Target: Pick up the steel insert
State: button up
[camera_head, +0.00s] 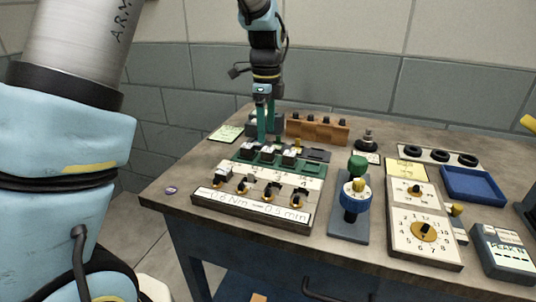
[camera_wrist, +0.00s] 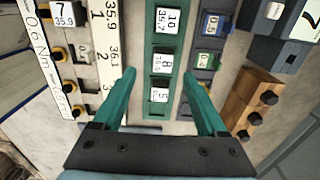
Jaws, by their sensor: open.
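A green rack (camera_wrist: 161,42) lies between my fingers in the wrist view. It holds several dark blocks with white number labels, among them one marked 10 (camera_wrist: 167,22), one marked 8 (camera_wrist: 163,64) and one marked 5 (camera_wrist: 158,97). I cannot tell which of them, if any, is the steel insert. In the head view the rack's blocks (camera_head: 268,154) show grey-black tops. My gripper (camera_head: 266,136) points down above the rack's back side, its teal fingers apart. In the wrist view my gripper (camera_wrist: 158,76) is open and empty, its fingers either side of the rack.
A base with black-and-yellow knobs (camera_head: 258,208) stands in front of the rack. A wooden block with dark pegs (camera_head: 318,129) stands behind. To the right are a green-and-blue knobbed fixture (camera_head: 355,195), a dial panel (camera_head: 425,232) and a blue tray (camera_head: 473,184).

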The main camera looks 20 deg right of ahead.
aim_at(268, 149)
jog(key=shift+w+d+f+p, duration=0.15)
jog(key=shift+f+p, duration=0.35)
jog(key=shift+f, duration=1)
jog(key=shift+d+f+p, duration=0.1)
jog(key=shift+f+p, duration=0.35)
jog(key=shift+f, duration=1.05)
jog(key=shift+c, duration=0.3)
grip_shut()
